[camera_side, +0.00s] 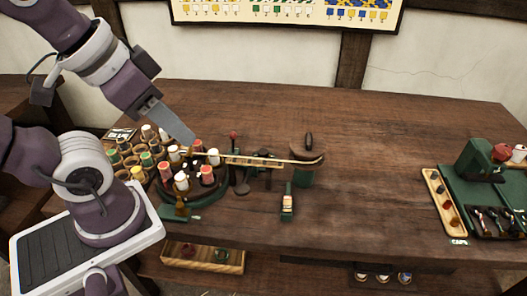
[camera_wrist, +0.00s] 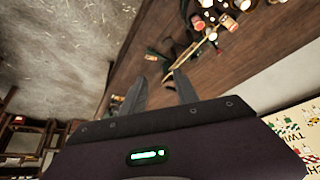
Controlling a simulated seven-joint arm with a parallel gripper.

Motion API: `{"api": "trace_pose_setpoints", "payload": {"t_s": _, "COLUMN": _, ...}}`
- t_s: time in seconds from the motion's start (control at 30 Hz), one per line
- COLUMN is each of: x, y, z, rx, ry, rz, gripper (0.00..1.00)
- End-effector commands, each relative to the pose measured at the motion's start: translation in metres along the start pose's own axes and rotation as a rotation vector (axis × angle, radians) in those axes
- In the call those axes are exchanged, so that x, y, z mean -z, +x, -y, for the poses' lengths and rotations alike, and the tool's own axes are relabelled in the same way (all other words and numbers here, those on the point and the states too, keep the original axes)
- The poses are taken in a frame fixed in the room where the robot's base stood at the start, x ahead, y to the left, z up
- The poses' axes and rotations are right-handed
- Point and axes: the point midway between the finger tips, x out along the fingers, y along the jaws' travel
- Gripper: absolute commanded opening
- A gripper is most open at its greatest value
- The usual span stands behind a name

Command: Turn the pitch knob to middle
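The rope-making machine (camera_side: 168,205) stands on the table with a round bed of red, white and dark bobbins and a long brass-coloured rail to the right. A red-topped lever (camera_side: 233,136) rises behind the rail, and a small dark round part (camera_side: 242,189) sits in front of it. I cannot tell which part is the pitch knob or read any setting. My gripper (camera_side: 191,138) appears above the back of the bobbins in the side view. In the wrist view my gripper (camera_wrist: 160,75) has its two fingers apart with nothing between them; the machine is beyond the fingertips.
A rack of bobbins (camera_side: 128,160) stands left of the machine. A green station (camera_side: 474,163) and wooden tray (camera_side: 443,203) are at far right. The table's centre right is clear.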

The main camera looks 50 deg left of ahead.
Motion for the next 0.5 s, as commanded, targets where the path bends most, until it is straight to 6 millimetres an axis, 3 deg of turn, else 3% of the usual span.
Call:
{"api": "trace_pose_setpoints", "payload": {"t_s": 0.13, "x": 0.015, "y": 0.004, "z": 0.004, "rx": 0.018, "ry": 0.028, "rz": 0.028, "gripper": 0.4}}
{"api": "trace_pose_setpoints", "payload": {"t_s": 0.27, "x": 0.073, "y": 0.033, "z": 0.021, "rx": 0.057, "ry": 0.152, "rz": 0.135, "gripper": 0.4}}
{"api": "trace_pose_setpoints", "payload": {"t_s": 0.37, "x": 0.119, "y": 0.079, "z": 0.044, "rx": 0.059, "ry": 0.272, "rz": 0.233, "gripper": 0.4}}
{"api": "trace_pose_setpoints", "payload": {"t_s": 0.5, "x": 0.159, "y": 0.169, "z": 0.084, "rx": 0.005, "ry": 0.424, "rz": 0.357, "gripper": 0.4}}
